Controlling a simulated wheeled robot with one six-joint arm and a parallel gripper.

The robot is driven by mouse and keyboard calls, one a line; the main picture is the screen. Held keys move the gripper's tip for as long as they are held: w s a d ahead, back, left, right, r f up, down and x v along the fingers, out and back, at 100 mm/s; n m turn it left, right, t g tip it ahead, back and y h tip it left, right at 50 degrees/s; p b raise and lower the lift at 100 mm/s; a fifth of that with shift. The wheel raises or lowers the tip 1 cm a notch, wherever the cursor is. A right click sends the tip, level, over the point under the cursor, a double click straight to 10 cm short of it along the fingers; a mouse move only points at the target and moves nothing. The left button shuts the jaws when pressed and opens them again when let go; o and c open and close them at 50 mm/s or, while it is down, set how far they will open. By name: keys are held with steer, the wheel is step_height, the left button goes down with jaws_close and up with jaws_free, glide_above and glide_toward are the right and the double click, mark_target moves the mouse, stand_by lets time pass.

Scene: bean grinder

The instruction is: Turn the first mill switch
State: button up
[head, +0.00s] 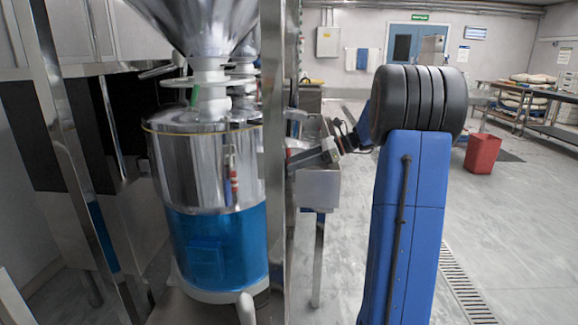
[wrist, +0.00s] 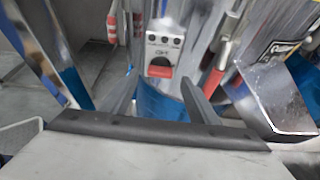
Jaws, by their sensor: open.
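The mill switch is a pale box with a red rotary knob (wrist: 160,70), seen in the wrist view at upper centre. My gripper (wrist: 160,86) is open, with one dark finger on each side of the picture below the knob. The knob shows between and beyond the fingertips; I cannot tell whether they touch it. In the head view a mill (head: 205,165) with a steel drum and blue lower part stands at left. My gripper shows small beside a steel box behind the post, and the switch cannot be made out there.
A steel post (head: 273,170) stands between the mill and my arm. In the wrist view, a metal plate (wrist: 275,98) and red-and-grey parts lie close on the right. A red bin (head: 483,154) and benches stand far right.

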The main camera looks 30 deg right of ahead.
steer(key=v, duration=1.3)
steer(key=shift+s+d, duration=0.15)
steer(key=shift+d, duration=0.1)
steer(key=shift+r, duration=0.15)
